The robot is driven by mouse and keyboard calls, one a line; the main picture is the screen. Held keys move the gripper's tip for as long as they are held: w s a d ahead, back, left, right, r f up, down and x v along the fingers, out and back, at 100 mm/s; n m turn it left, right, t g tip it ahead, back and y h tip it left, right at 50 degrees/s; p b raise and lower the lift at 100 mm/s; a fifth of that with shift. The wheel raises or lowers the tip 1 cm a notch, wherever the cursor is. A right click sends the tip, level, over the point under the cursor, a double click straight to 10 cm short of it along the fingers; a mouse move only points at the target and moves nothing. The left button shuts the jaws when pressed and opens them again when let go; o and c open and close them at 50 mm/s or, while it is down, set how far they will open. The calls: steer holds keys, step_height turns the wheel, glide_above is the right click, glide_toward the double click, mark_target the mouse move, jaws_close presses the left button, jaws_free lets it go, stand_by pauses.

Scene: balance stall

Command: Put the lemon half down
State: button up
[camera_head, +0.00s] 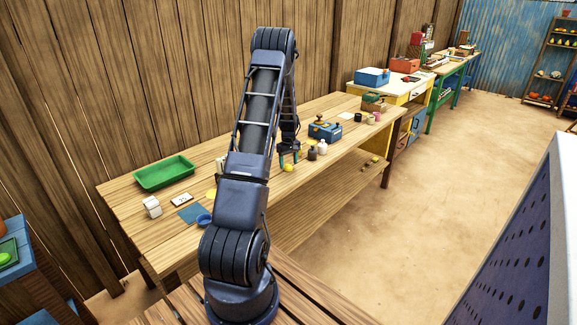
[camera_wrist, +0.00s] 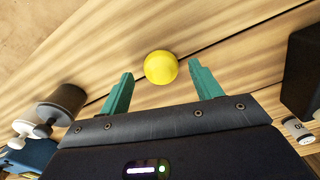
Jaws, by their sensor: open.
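The lemon half (camera_wrist: 160,67) is a round yellow shape on the wooden bench top in the wrist view, just beyond and between my fingertips. It also shows in the head view (camera_head: 288,168), near the bench's front edge. My gripper (camera_wrist: 158,80) has two green fingers spread apart, with a visible gap on each side of the lemon half. In the head view my gripper (camera_head: 288,160) points down at the bench top, right by the lemon half. Its underside is hidden.
Dark and pale weights (camera_head: 317,150) stand just right of my gripper, with a blue scale (camera_head: 325,131) behind them. A green tray (camera_head: 164,173), a blue mat (camera_head: 193,213) and a blue bowl (camera_head: 204,220) are at the left. A dark block (camera_wrist: 303,75) stands at the wrist view's right.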

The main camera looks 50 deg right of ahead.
mark_target(288, 165)
step_height(288, 165, up, 10)
steer(key=shift+r, duration=0.15)
steer(key=w+a+r+h, duration=0.1)
steer(key=w+a+r, duration=0.2)
steer(key=a+r, duration=0.5)
steer(key=w+a+r, duration=0.4)
steer(key=a+r, duration=0.2)
steer(key=a, duration=0.4)
steer(key=s+a+r+n+t, duration=0.1)
steer(key=a+r, duration=0.4)
steer(key=a, duration=0.4)
steer(key=a+r+n+t, duration=0.1)
steer(key=a+r, duration=0.3)
steer(key=a, duration=0.4)
steer(key=s+a+r+t, duration=0.1)
steer(key=s+a+r, duration=0.25)
steer(key=a, duration=0.45)
steer(key=s+a+r, duration=0.2)
steer(key=s+a, duration=0.3)
steer(key=a, duration=0.4)
steer(key=s+a+f+n+t+y, duration=0.1)
steer(key=s+a, duration=0.9)
steer(key=s, duration=0.3)
steer(key=shift+f+t, duration=0.3)
steer(key=shift+f, duration=0.05)
